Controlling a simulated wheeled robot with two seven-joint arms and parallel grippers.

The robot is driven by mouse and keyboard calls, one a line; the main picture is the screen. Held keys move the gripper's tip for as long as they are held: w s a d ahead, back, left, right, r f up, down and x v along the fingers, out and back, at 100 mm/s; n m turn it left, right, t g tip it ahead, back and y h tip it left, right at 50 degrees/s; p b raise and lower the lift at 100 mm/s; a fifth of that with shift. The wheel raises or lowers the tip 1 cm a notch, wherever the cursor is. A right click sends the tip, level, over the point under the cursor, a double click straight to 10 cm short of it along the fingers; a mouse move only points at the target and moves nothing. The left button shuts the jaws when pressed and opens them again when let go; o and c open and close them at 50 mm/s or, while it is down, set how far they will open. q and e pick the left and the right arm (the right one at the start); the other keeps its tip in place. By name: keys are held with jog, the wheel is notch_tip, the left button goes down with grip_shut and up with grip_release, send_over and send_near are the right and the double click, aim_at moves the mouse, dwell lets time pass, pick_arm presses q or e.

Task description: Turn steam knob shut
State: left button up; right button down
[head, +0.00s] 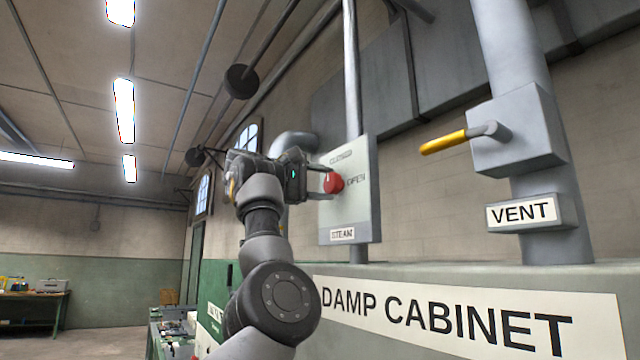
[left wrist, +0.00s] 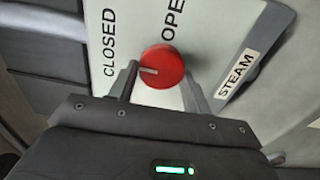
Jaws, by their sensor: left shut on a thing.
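The red steam knob (head: 333,183) is on a pale panel (head: 362,208) with the labels CLOSED above it, OPEN to its right and STEAM below. My left gripper (head: 326,182) is shut on the knob, one finger on each side. The left wrist view shows the knob (left wrist: 162,67) between the fingers of my left gripper (left wrist: 160,85). A white line on the knob points left in that view, toward the side where CLOSED is written. In the head view this is upward. My right gripper is not in view.
A grey vent box (head: 517,130) with a yellow lever (head: 444,142) stands on a pipe at the right. The damp cabinet (head: 600,285) runs below the panel. A workbench (head: 35,297) stands far left. The space left of my arm is open.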

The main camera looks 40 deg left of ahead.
pick_arm(q)
jog(key=shift+r, duration=0.15)
jog(key=o, duration=0.7)
jog(key=shift+o, duration=1.3)
jog(key=shift+w+d, duration=0.25)
jog(key=shift+w, duration=0.1)
jog(key=shift+s+a+f+b, duration=0.25)
jog(key=shift+s+a+b, duration=0.15)
jog(key=shift+s, duration=0.25)
jog(key=b+v, duration=0.3)
jog(key=v, duration=0.6)
jog(key=shift+s+d+b, duration=0.15)
jog(key=shift+s+b, duration=0.1)
jog(key=shift+b, duration=0.15)
jog(key=shift+r, duration=0.15)
